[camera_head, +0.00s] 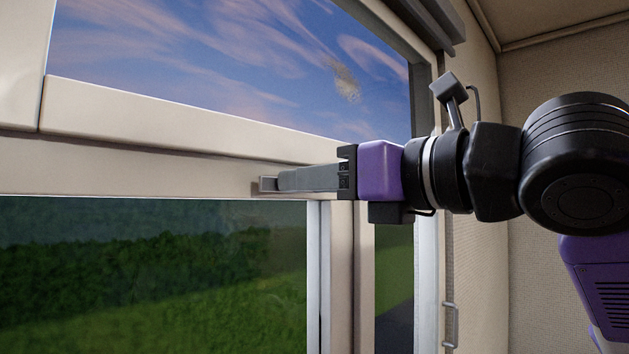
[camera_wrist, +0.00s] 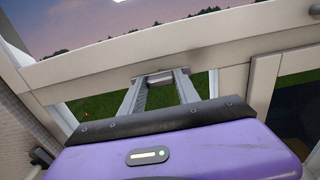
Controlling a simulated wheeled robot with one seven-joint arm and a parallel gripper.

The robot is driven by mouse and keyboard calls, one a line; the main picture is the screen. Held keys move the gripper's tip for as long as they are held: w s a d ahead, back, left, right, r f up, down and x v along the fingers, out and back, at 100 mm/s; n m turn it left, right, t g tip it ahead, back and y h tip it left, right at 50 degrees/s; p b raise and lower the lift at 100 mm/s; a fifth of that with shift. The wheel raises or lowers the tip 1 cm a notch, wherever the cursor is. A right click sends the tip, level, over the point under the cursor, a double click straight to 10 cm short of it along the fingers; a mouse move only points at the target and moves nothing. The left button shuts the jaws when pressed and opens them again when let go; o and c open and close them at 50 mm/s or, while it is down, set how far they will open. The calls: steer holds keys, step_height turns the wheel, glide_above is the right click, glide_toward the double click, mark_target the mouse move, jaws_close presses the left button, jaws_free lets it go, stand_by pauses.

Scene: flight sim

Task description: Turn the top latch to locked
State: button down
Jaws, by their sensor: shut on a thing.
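The top latch (camera_wrist: 160,79) shows in the wrist view as a small grey piece at the beige crossbar of the window. It sits between the tips of my two fingers. My gripper (camera_head: 269,184) reaches in from the right in the head view, its grey fingers level along the crossbar. In the wrist view my gripper (camera_wrist: 158,75) is shut on the latch, with a finger on each side. In the head view the fingers mostly hide the latch, so I cannot tell its turn angle there.
The beige crossbar (camera_head: 130,165) runs below the upper pane (camera_head: 220,60) and above the lower pane (camera_head: 150,270). An upright post (camera_head: 340,275) stands below my wrist. A small metal handle (camera_head: 451,325) is at the lower right. The side wall (camera_head: 560,70) is close on the right.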

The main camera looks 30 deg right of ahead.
steer(key=shift+d+f+m+b, duration=0.1)
steer(key=shift+m+b, duration=0.75)
steer(key=shift+m, duration=3.6)
steer(key=shift+d+f+m+b, duration=0.1)
steer(key=shift+m+b, duration=0.7)
steer(key=shift+m, duration=3.65)
steer(key=c, duration=0.9)
jaws_free()
